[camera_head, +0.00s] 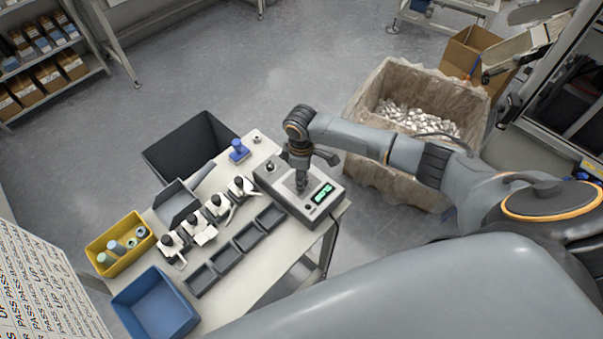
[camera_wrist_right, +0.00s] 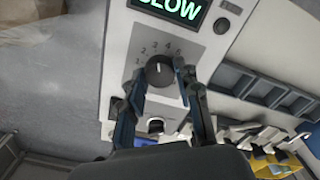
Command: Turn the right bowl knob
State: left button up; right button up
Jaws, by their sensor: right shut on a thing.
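A grey control box (camera_head: 283,203) stands at the right end of the table. In the right wrist view, its face carries a round black knob (camera_wrist_right: 160,75) with a white pointer mark and a printed number scale around it. My right gripper (camera_wrist_right: 159,68) is shut on this knob, with one dark finger on each side. In the head view, my right gripper (camera_head: 301,184) comes down onto the box from above and hides the knob. A lit green display (camera_head: 323,193) shows beside it; in the wrist view it reads "SLOW". My left gripper is not in view.
A second black control (camera_wrist_right: 155,126) sits on the box between my fingers, nearer the wrist. Small dark trays (camera_head: 235,246) and several white clamp fixtures (camera_head: 200,230) stand left of the box. A yellow bin (camera_head: 105,243) and a blue bin (camera_head: 155,305) stand farther left.

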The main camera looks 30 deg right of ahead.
jog(key=shift+n, duration=0.6)
jog(key=o, duration=1.2)
jog(key=shift+c, duration=0.2)
notch_tip(320, 180, up, 12)
